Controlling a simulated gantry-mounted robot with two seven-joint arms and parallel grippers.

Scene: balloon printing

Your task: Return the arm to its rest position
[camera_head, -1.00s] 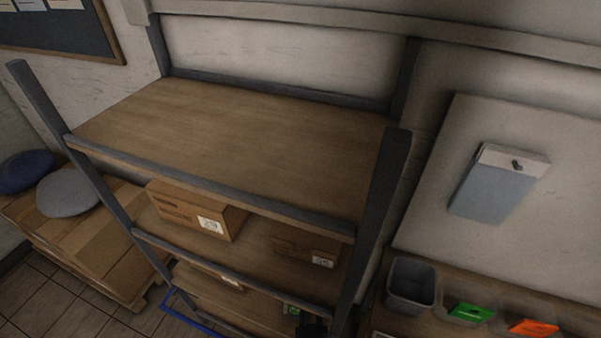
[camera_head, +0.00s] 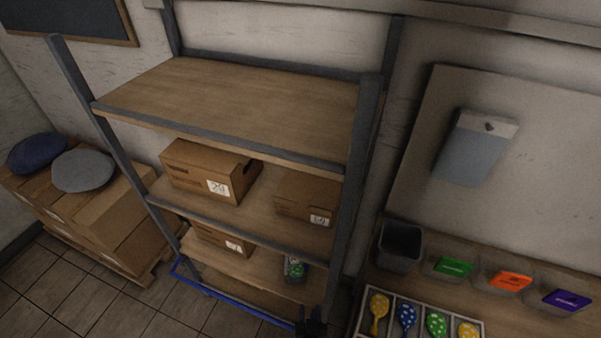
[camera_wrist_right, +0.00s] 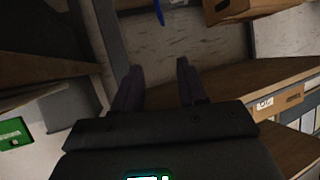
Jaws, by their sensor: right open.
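My right gripper (camera_head: 312,324) shows as a small dark shape at the bottom edge of the head view, in front of the lower end of the shelf rack (camera_head: 368,150). In the right wrist view its two dark fingers (camera_wrist_right: 158,68) stand apart with nothing between them. Past the fingers there is a pale surface and wooden boards. Most of the right arm is out of the head view. My left gripper does not show in any view.
Cardboard boxes (camera_head: 203,172) (camera_head: 305,197) sit on the middle shelf. The top shelf (camera_head: 235,100) is empty. At the right, a bench holds a dark bin (camera_head: 400,246), coloured-label bins (camera_head: 452,266) and a tray (camera_head: 366,312) of patterned balloons. Cushions (camera_head: 82,171) lie on boxes at the left.

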